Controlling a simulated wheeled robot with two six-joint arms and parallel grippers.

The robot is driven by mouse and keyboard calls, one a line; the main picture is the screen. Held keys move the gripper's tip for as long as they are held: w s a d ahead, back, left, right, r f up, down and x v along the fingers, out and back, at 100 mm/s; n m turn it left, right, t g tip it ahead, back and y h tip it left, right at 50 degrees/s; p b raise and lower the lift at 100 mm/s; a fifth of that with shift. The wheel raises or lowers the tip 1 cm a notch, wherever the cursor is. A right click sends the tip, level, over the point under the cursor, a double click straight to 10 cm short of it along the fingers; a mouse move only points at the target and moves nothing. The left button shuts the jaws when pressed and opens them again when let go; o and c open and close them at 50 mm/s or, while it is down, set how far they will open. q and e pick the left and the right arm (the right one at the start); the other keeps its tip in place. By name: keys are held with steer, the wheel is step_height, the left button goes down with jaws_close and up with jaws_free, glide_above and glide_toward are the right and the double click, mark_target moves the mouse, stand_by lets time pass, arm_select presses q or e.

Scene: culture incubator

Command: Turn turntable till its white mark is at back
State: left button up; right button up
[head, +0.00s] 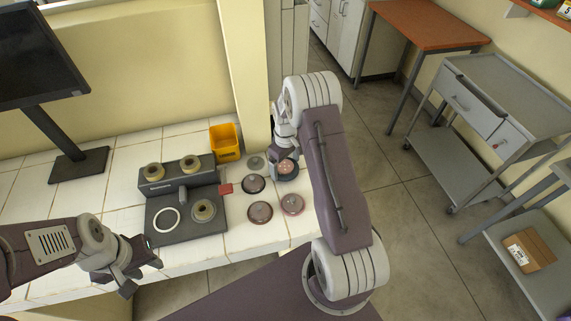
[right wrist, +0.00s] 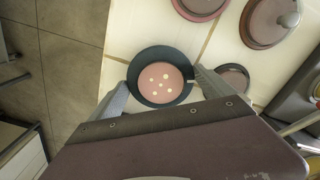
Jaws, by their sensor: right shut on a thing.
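A dark teal round holder (right wrist: 137,75), which looks like the turntable, carries a pink dish (right wrist: 162,83) with several cream dots. In the head view the dish (head: 286,166) sits near the right edge of the white tiled bench. My right gripper (right wrist: 162,78) has a finger on each side of the holder and is shut on it. A small pale spot shows at the holder's right rim by the finger; I cannot tell whether it is the white mark. My left gripper (head: 142,276) is open and empty, near the bench's front edge.
Lidded dishes stand near the holder: a dark one (head: 254,183), a front one (head: 260,212) and a right one (head: 293,204). A dark device (head: 185,228) with a white ring stands left of them. A yellow bin (head: 225,143) is behind, beside a wall post (head: 246,70).

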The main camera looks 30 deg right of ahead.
mark_target(284, 166)
steer(key=shift+m+p, duration=0.3)
steer(key=shift+m, duration=2.6)
steer(key=shift+a+m, duration=0.15)
steer(key=shift+m, duration=2.45)
steer(key=shift+w+m+p, duration=0.1)
steer(key=shift+m+p, duration=0.2)
steer(key=shift+m, duration=4.6)
steer(key=shift+w+m, duration=0.1)
steer(key=shift+m, duration=0.6)
steer(key=o, duration=1.1)
steer(key=shift+a, duration=0.1)
steer(key=shift+c, duration=0.2)
step_height(284, 166, up, 9)
steer(key=shift+r+b, duration=0.1)
steer(key=shift+b, duration=0.4)
